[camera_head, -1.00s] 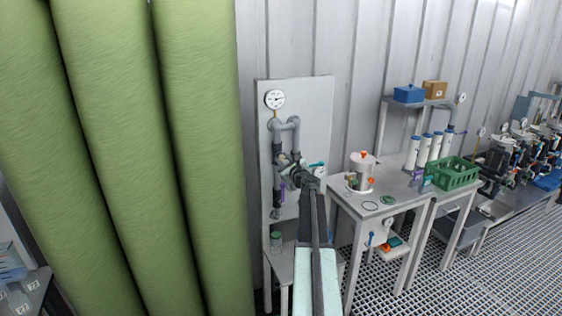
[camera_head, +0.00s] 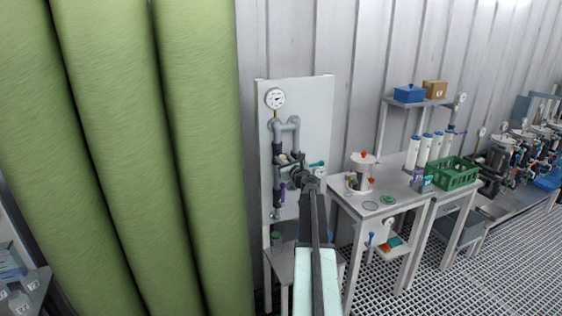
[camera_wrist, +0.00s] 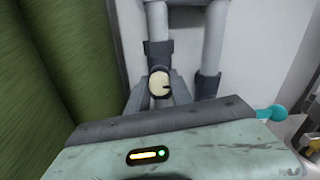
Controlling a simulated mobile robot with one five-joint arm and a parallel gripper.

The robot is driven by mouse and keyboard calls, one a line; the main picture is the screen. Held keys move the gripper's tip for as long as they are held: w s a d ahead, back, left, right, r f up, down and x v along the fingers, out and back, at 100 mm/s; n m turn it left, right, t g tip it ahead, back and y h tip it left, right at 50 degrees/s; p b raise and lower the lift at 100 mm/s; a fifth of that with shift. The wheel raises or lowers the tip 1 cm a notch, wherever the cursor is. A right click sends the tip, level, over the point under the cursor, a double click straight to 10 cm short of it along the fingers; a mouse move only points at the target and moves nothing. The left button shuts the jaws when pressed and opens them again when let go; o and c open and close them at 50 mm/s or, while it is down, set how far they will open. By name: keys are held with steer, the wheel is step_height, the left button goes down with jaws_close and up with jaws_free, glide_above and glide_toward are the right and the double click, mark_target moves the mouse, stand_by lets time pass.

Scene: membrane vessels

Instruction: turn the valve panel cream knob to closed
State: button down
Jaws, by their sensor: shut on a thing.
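The valve panel (camera_head: 315,120) is a pale upright board with grey pipes and a round gauge. In the wrist view the cream knob (camera_wrist: 160,83) is a round cream disc with a dark mark at its right side, on a dark fitting of the left pipe. My gripper (camera_wrist: 158,98) is shut on the cream knob, with a grey finger on either side of it.
A teal handle (camera_wrist: 272,112) sticks out right of my gripper. A purple handle (camera_head: 282,193) hangs below the pipes. Tall green rolls (camera_head: 190,150) stand close on the left. A table (camera_head: 350,205) with a white vessel (camera_head: 361,177) is on the right.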

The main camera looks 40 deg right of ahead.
steer(key=c, duration=1.1)
jaws_free()
steer(key=shift+w+a, duration=0.15)
steer(key=shift+a, duration=0.05)
steer(key=shift+d, duration=0.1)
steer(key=v, duration=0.8)
